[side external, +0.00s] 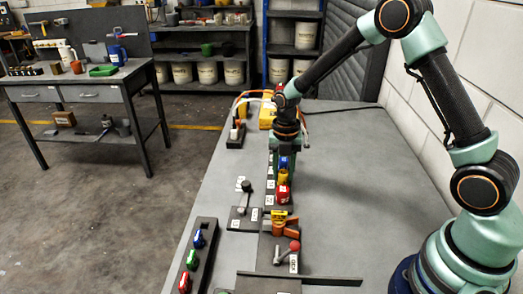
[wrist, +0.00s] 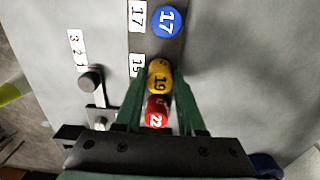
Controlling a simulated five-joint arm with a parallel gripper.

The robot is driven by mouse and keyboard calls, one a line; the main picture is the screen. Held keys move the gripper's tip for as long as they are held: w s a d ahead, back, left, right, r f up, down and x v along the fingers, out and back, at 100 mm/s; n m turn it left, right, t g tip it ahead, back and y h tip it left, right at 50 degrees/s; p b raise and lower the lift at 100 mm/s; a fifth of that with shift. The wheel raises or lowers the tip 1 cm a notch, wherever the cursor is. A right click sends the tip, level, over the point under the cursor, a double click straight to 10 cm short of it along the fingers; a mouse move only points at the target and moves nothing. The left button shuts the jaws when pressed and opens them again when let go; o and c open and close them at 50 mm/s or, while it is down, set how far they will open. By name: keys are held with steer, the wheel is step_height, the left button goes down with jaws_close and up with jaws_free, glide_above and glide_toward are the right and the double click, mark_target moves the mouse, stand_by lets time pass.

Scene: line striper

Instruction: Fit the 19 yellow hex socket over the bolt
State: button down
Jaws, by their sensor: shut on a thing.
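The yellow 19 socket (wrist: 158,78) is between the green fingertips of my gripper (wrist: 158,82) in the wrist view, and the gripper is shut on it. In the side view the yellow socket (side external: 283,177) is in a row between a blue socket (side external: 284,162) and a red socket (side external: 284,194). My gripper (side external: 284,153) is upright over this row. The red 22 socket (wrist: 157,111) is close beside the yellow one in the wrist view. I cannot tell whether the yellow socket is clear of the rack. I cannot make out the bolt in either view.
A blue 17 socket (wrist: 167,20) stands farther along the rack. A black-knobbed lever (wrist: 91,80) is left of it. An orange clamp-like part (side external: 285,226) and a red-knobbed lever (side external: 289,251) are nearer the front. A dark tray (side external: 203,257) holds coloured parts. The table's right side is clear.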

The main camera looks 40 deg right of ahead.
steer(key=shift+r, duration=0.6)
steer(key=shift+r, duration=2)
steer(key=s+a+r+n, duration=0.1)
steer(key=a+r+n, duration=0.25)
steer(key=a, duration=1.15)
glide_above(241, 210)
steer(key=shift+n, duration=0.35)
steer(key=shift+f, duration=3.05)
steer(key=shift+f, duration=1.35)
steer(key=shift+c, duration=2.2)
jaws_free()
